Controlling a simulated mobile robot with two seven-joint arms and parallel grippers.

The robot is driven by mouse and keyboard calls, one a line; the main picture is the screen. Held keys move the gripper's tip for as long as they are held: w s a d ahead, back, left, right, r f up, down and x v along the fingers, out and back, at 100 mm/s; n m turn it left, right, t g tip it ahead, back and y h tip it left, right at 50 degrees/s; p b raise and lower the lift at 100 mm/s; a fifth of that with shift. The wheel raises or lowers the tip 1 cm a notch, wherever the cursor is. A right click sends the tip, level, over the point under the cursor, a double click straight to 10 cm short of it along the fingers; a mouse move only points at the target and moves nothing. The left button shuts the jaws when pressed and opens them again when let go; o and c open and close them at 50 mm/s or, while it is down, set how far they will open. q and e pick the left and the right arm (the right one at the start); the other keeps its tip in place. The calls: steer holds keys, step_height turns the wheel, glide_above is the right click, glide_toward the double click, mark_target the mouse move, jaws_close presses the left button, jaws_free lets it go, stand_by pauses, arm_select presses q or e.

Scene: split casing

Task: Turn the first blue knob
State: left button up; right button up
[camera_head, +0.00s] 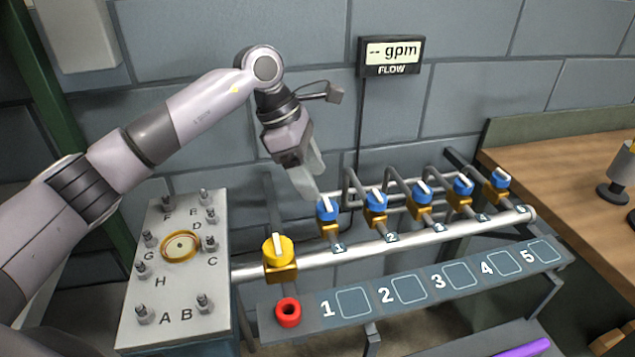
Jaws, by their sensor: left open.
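The first blue knob (326,210) sits on a brass valve above the label 1, at the left end of the row of blue knobs. It has a white pointer on top. My left gripper (314,188) reaches down from the upper left. Its fingertips are just above and slightly left of the first blue knob, and it is open. I cannot tell whether a fingertip touches the knob. Other blue knobs, including the second (376,200) and third (421,191), follow to the right. My right gripper is not in view.
A yellow knob (278,250) stands on the main pipe left of the first knob. A numbered shelf (330,325) with a red ring (288,312) runs in front. A studded metal plate (170,290) is at left. A flow display (391,56) reads "-- gpm". A wooden bench (560,160) is at right.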

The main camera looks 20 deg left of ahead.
mark_target(326, 203)
arm_select(q)
steer(key=shift+w+p+x, duration=0.15)
steer(key=shift+p+x, duration=0.2)
steer(key=shift+x, duration=1.4)
steer(key=shift+w+p+x, duration=0.15)
steer(key=shift+p+x, duration=0.15)
steer(key=shift+x, duration=1.4)
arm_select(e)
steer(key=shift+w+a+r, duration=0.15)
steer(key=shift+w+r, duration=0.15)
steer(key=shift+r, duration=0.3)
arm_select(q)
steer(key=shift+a, duration=0.15)
